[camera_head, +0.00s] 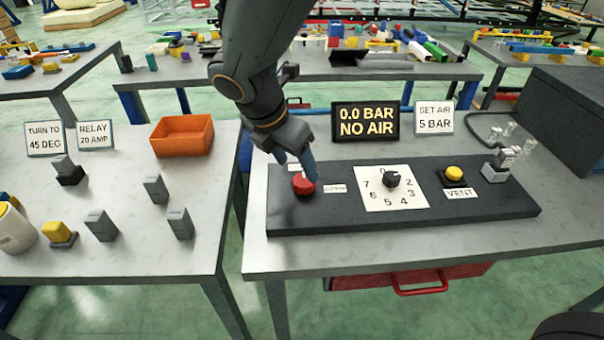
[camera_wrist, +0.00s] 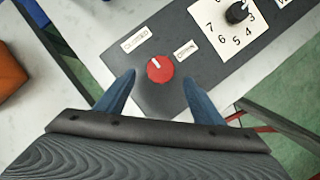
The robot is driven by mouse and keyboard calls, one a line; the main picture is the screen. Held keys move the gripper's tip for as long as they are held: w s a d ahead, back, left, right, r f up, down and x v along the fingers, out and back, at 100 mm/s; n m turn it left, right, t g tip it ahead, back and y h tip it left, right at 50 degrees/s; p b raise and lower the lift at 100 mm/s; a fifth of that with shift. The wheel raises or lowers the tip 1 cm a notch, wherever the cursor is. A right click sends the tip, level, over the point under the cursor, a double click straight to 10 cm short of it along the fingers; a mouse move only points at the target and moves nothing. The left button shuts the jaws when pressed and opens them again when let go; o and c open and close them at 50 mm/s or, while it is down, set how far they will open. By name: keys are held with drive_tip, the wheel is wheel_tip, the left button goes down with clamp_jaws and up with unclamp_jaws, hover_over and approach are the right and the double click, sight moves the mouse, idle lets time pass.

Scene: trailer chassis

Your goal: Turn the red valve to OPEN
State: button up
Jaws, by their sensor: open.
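The red valve (camera_head: 304,184) is a round knob on the left end of the dark panel (camera_head: 300,222). In the wrist view the red valve (camera_wrist: 160,69) has a white mark pointing up and slightly left, toward the CLOSED label (camera_wrist: 136,40). The OPEN label (camera_wrist: 186,50) is to its upper right; it also shows in the head view (camera_head: 335,188). My gripper (camera_head: 296,165) is above the valve, fingers pointing down. In the wrist view my gripper (camera_wrist: 160,92) is open, with one blue finger on each side of the valve and nothing between them gripped.
A numbered dial (camera_head: 392,180), a yellow VENT button (camera_head: 454,174) and a grey fitting (camera_head: 498,168) are along the panel. A display (camera_head: 365,122) reads 0.0 BAR NO AIR. A sign (camera_head: 433,118) reads SET AIR 5 BAR. An orange bin (camera_head: 182,136) is on the left table.

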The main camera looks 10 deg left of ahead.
sight(304, 180)
drive_tip(key=x, duration=0.6)
drive_tip(key=shift+p, duration=0.3)
drive_tip(key=c, duration=1.1)
